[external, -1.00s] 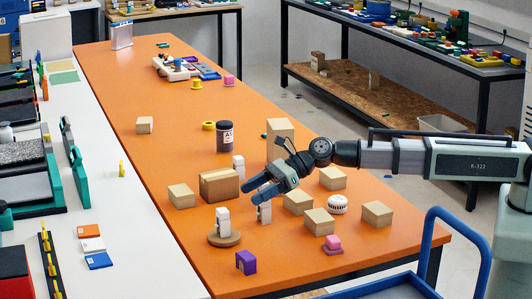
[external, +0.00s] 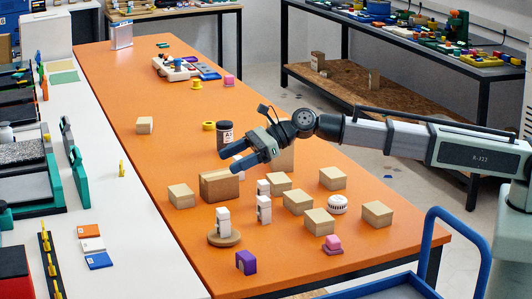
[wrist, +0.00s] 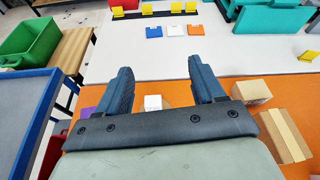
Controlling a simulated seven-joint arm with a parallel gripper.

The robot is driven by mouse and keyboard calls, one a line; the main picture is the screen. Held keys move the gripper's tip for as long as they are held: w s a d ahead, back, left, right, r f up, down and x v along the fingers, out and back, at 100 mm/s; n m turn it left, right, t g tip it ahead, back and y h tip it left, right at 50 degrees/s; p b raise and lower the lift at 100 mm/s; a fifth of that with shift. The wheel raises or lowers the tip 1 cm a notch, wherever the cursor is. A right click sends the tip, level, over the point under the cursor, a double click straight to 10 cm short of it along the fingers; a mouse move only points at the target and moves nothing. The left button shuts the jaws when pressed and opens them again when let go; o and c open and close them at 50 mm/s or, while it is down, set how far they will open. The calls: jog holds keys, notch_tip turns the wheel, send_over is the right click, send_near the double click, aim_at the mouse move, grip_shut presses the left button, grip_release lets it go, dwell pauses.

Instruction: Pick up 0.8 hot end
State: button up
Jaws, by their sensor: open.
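My gripper (external: 235,160) is open and empty, held above the orange table. In the external view several small white upright blocks stand below it: one (external: 223,221) on a round wooden disc (external: 224,240), one (external: 264,209) to its right, and one (external: 263,187) behind that. I cannot read which is the 0.8 hot end. In the wrist view a white block (wrist: 153,103) shows between the two fingers (wrist: 160,68), beyond the palm's edge; its lower part is hidden.
Several cardboard boxes (external: 219,185) crowd around the white blocks. A white round vented item (external: 337,204), a pink piece (external: 332,244), a purple piece (external: 246,262) and a dark jar (external: 225,134) also stand there. The table's far left stretch (external: 120,90) is mostly clear.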

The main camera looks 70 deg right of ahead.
jog(key=w+r+n+h, duration=0.1)
jog(key=w, duration=0.1)
jog(key=m+g+h, duration=0.1)
jog(key=g+h, duration=0.8)
jog(key=g, duration=0.1)
send_over(264, 212)
jog(key=w+d, duration=0.1)
jog(key=d, duration=0.1)
jog(key=f, duration=0.6)
jog(key=shift+w+a, duration=0.2)
jog(key=shift+a, duration=0.05)
jog(key=shift+s+d+f, duration=0.1)
jog(key=shift+s, duration=0.25)
jog(key=shift+f+m, duration=0.15)
jog(key=shift+m, duration=0.15)
notch_tip(264, 212, down, 14)
jog(key=shift+r, duration=0.25)
